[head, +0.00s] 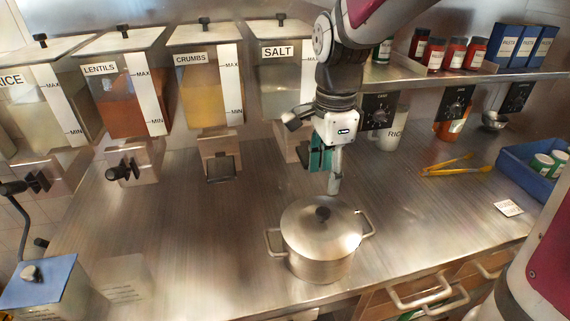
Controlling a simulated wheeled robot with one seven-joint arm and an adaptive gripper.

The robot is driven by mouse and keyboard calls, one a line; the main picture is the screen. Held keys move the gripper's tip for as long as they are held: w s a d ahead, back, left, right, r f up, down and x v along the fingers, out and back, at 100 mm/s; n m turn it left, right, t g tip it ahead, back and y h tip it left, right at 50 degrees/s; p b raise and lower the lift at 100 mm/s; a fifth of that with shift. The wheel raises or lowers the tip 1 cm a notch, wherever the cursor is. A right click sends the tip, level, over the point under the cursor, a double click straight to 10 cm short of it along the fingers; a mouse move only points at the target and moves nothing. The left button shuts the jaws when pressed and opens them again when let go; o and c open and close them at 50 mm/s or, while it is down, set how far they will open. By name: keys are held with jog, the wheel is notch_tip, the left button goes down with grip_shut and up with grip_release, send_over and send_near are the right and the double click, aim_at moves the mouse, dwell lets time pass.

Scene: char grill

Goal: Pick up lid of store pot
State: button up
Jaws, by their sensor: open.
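A steel store pot (318,264) stands on the steel counter near its front edge, with a loop handle on each side. Its steel lid (300,222) sits on top, with a dark round knob (323,213) in the middle. My gripper (327,181) is open and empty. It points down just above and behind the lid in the picture, near the knob. I cannot tell the exact gap between the fingers and the lid. One finger pad looks teal, the other finger grey.
Dispensers marked lentils, crumbs and salt (285,75) hang along the back. Yellow tongs (447,166) and a blue crate (528,172) with cans are at right. A blue-topped box (38,282) stands front left. The counter left of the pot is clear.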

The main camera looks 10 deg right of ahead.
send_over(323, 211)
notch_tip(323, 211, down, 6)
jog(key=shift+w+a+r, duration=0.1)
jog(key=shift+a+r, duration=0.05)
jog(key=shift+f+p, duration=0.4)
jog(key=shift+f, duration=2.45)
jog(key=shift+c, duration=0.2)
grip_shut()
